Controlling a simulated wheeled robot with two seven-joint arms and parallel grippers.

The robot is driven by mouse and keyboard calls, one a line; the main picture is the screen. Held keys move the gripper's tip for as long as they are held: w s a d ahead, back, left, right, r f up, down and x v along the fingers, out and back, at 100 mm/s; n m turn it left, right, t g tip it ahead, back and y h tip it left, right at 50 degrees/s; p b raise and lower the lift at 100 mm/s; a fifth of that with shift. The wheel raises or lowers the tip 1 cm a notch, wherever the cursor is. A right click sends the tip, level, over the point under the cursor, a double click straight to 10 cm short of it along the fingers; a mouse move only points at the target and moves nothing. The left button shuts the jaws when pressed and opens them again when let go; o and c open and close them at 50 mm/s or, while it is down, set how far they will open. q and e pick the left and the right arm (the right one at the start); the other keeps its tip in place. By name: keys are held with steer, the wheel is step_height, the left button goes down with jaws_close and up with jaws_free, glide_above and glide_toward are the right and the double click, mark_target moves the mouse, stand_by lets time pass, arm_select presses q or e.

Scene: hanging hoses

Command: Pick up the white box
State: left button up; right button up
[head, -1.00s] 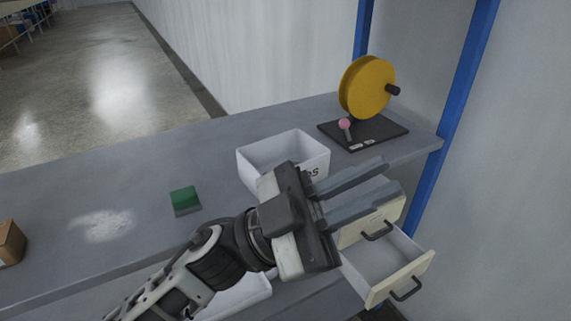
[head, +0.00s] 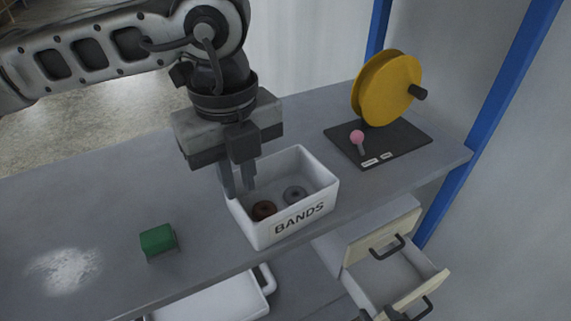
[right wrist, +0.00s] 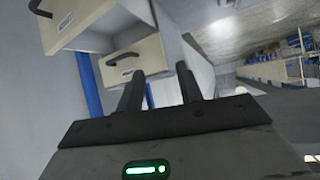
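The white box (head: 262,232) stands on the grey shelf in the head view, open at the top and labelled BANDS. A brown ring (head: 264,210) and a grey ring (head: 295,195) lie inside it. My left gripper (head: 238,190) points down at the box's back-left wall, its two fingers apart with a narrow gap. The fingertips are at rim height or lower; I cannot tell whether they touch the wall. My right gripper (right wrist: 160,85) shows in the right wrist view with its fingers apart and nothing between them.
A green block (head: 157,240) lies left of the box. A yellow reel (head: 385,88) on a black base and a pink-topped peg (head: 357,140) stand to the right. Drawers (head: 385,245) hang open below the shelf. A white tray (head: 215,300) is lower down. A blue post (head: 500,95) stands at right.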

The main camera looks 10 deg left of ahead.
mark_target(238, 203)
arm_select(q)
steer(key=f, duration=0.2)
steer(key=f+p, duration=0.1)
steer(key=f, duration=0.3)
steer(key=shift+s+a+f+p, duration=0.15)
steer(key=shift+a+p, duration=0.1)
steer(key=shift+p, duration=0.05)
steer(key=shift+f, duration=0.45)
jaws_close()
arm_select(e)
steer(key=shift+s+r, duration=0.1)
steer(key=shift+s, duration=0.4)
arm_select(q)
steer(key=shift+r, duration=0.1)
